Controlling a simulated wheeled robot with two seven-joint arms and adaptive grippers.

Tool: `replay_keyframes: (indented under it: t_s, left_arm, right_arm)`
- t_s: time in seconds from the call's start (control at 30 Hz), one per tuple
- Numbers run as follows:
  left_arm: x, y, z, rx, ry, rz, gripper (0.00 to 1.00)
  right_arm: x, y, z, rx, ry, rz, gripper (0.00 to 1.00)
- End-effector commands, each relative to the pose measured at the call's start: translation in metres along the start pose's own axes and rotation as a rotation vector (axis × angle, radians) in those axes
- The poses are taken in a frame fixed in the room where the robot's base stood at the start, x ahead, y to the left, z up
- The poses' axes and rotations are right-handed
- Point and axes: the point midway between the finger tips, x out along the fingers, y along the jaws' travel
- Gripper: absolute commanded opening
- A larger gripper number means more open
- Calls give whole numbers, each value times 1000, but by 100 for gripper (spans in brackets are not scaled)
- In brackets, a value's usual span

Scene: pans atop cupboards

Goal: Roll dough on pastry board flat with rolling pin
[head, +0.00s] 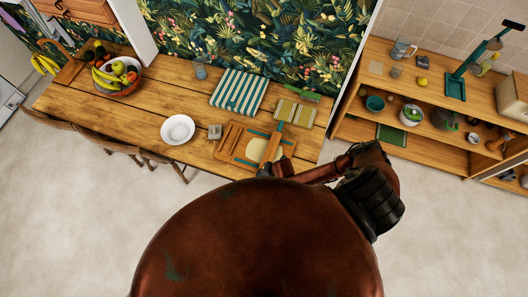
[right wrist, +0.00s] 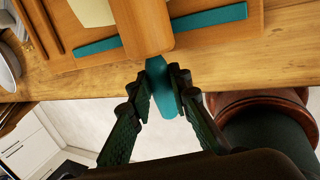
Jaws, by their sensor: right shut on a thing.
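The wooden pastry board (head: 219,154) with teal strips lies at the front right of the table. A pale, flat-looking round of dough (head: 255,148) lies on it. The wooden rolling pin (head: 270,151) with teal handles lies across the board, over the dough's right side; it also shows in the right wrist view (right wrist: 146,28). My right gripper (right wrist: 164,80) is shut on the pin's near teal handle, just beyond the table's front edge. The pin hides part of the dough. My left gripper is not in view.
A white bowl (head: 178,129) and a small grey item (head: 215,131) stand left of the board. A striped cloth (head: 239,91) and a striped mat (head: 294,113) lie behind it. A fruit bowl (head: 130,87) is at far left. Shelves (head: 350,126) stand to the right.

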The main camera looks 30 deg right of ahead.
Motion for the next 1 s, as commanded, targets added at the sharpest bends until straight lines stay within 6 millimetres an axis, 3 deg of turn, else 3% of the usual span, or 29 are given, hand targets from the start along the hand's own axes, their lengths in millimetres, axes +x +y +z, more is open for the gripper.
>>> replay_keyframes:
  t_s: [1.0]
  left_arm:
    - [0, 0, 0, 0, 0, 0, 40]
  right_arm:
    - [-24, -58, 2, 0, -1, -1, 0]
